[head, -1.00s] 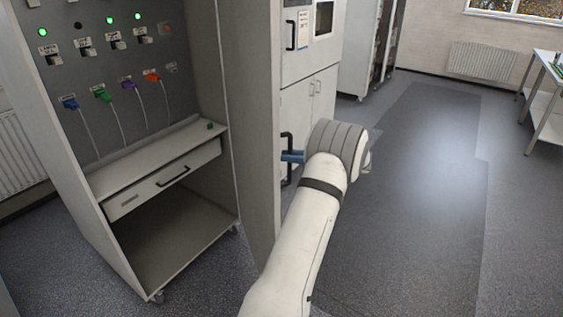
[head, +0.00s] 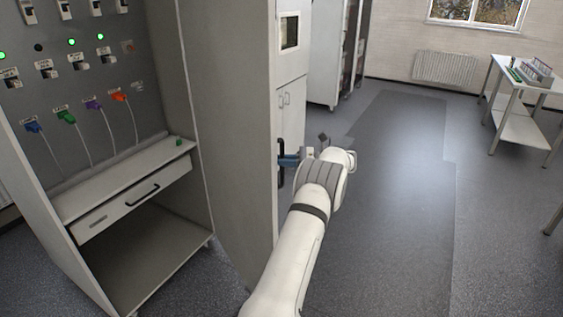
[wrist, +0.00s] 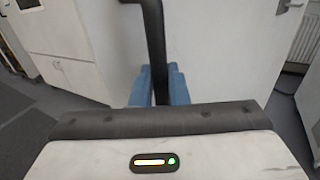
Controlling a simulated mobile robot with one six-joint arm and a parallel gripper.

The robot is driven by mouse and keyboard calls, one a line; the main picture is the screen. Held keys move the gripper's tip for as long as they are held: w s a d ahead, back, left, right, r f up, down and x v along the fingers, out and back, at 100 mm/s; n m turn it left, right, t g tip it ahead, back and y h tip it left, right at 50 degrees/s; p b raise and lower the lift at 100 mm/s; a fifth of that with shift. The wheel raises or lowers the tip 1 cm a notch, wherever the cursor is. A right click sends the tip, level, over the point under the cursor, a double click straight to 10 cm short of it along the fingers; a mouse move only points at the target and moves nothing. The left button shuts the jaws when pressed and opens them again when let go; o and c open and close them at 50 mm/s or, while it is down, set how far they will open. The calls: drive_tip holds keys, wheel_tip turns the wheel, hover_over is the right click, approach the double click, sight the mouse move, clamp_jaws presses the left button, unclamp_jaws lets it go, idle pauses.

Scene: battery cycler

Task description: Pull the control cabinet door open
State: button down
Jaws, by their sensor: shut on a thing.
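In the wrist view the handle (wrist: 154,35) runs upright against the pale door (wrist: 225,55). My gripper (head: 286,160) has blue fingers closed around the handle. In the wrist view the gripper (wrist: 158,88) sits on both sides of the bar. The fingertips are partly hidden.
A white table (head: 520,125) is at the far right. The floor (head: 400,200) right of my arm is clear.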

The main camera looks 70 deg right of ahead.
drive_tip(key=shift+w+r, duration=0.1)
drive_tip(key=shift+w, duration=0.05)
drive_tip(key=c, duration=1.5)
unclamp_jaws()
drive_tip(key=shift+w+a, duration=0.1)
drive_tip(key=shift+s+d+f, duration=0.2)
drive_tip(key=shift+s, duration=0.25)
drive_tip(key=b+v, duration=0.2)
drive_tip(key=v, duration=0.5)
drive_tip(key=shift+r, duration=0.15)
drive_tip(key=shift+c, duration=0.2)
